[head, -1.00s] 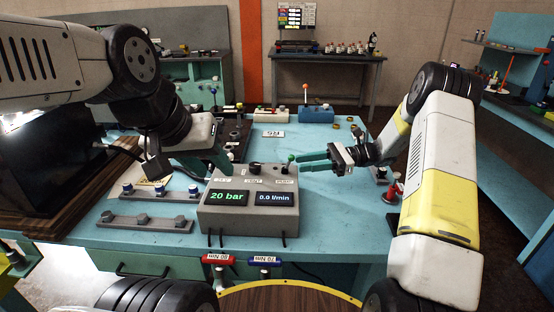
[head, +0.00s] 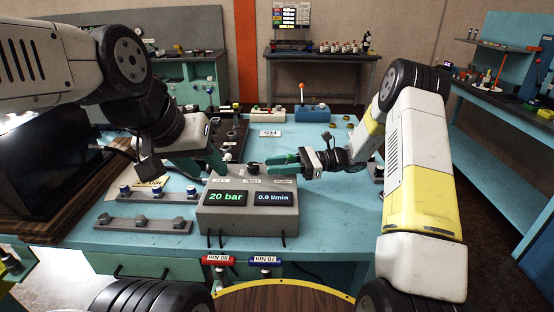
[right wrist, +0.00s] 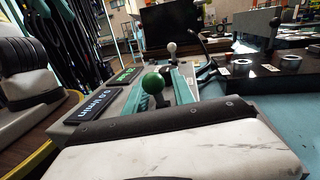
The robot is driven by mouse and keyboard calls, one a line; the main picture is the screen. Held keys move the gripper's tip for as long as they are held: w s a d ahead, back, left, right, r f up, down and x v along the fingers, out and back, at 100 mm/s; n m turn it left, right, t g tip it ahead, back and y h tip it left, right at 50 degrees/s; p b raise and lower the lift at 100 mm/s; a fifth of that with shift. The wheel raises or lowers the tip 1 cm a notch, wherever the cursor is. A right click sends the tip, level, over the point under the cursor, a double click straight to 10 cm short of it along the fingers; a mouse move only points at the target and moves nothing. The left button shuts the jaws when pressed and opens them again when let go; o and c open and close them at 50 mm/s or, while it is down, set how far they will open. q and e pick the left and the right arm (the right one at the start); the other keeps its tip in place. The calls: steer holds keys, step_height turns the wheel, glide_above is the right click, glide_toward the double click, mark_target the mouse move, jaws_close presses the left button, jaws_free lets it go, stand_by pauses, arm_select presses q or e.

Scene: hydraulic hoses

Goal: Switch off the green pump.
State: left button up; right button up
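The grey pump control box (head: 247,220) stands at the front of the teal table, its displays reading 20 bar and 0.0 l/min. In the right wrist view a green ball knob (right wrist: 153,83) tops a dark lever on the box. My right gripper (head: 276,163) is over the box's back right, its teal fingers apart; in the head view they largely cover the green knob. Whether they touch it cannot be told. A white knob (right wrist: 171,48) stands farther along the box in the wrist view. My left gripper (head: 213,164) is open and empty by the box's back left.
Two grey bars with fittings (head: 143,223) lie left of the box. Red (head: 218,260) and blue (head: 265,260) torque tools hang at the front edge. A blue box with an orange-topped lever (head: 312,113) stands at the back. The table right of the box is largely clear.

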jaws_close()
steer(key=shift+d+r+y, duration=0.1)
steer(key=shift+d+y, duration=0.05)
steer(key=shift+y, duration=0.45)
jaws_free()
steer(key=v, duration=0.7)
steer(key=shift+d, duration=0.4)
